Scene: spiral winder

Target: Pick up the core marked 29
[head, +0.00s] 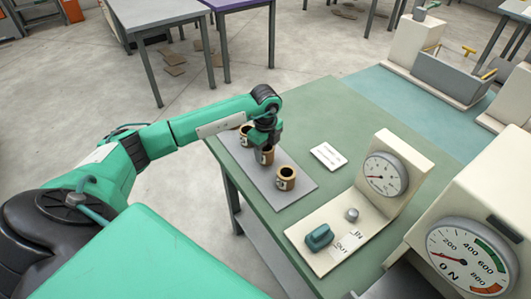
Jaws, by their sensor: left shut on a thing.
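Several brown, hollow cores with pale labels are at the grey mat (302,188) on the green table: a rear core (244,138), a middle core (266,157) and a front core (286,181). The numbers on their labels are too small to read for sure, so I cannot tell which is 29. My left gripper (265,144) points down from above and is shut on the middle core. I cannot tell whether that core touches the mat. The gripper hides part of the rear core. My right gripper is not in view.
A white card (328,156) lies right of the mat. A cream panel with a dial (385,174), a knob (352,214) and a green handle (319,237) stands at the right front. A larger gauge (468,256) is beside it. The table's far part is clear.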

